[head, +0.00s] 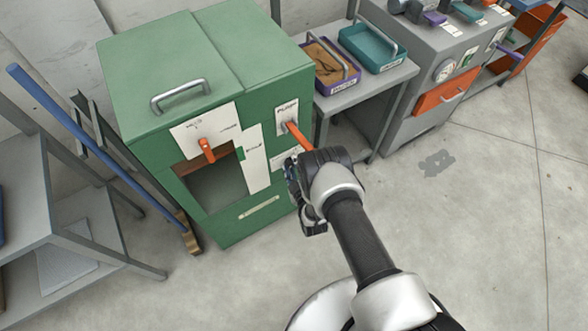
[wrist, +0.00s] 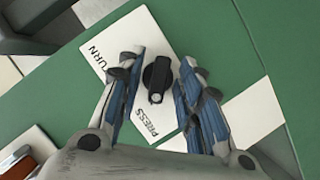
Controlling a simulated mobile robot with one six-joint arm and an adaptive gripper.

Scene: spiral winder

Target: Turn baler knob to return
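In the wrist view, the black baler knob (wrist: 157,75) sits on a white plate (wrist: 147,32) on the green front. The plate reads "PRESS" below the knob and partly hidden "...TURN" at upper left. A pale mark on the knob is at its lower end, nearer "PRESS". My gripper (wrist: 160,62) is open, with one finger on each side of the knob and gaps visible between. In the head view, my gripper (head: 292,178) is at the right of the green baler's (head: 240,222) front and hides the knob.
An orange pump lever (head: 300,136) sticks out just above my gripper. Another orange lever (head: 207,150) is further left, above the baler's dark opening (head: 215,185). A grey table (head: 385,85) with purple (head: 335,98) and teal (head: 372,58) trays stands right. The floor in front is clear.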

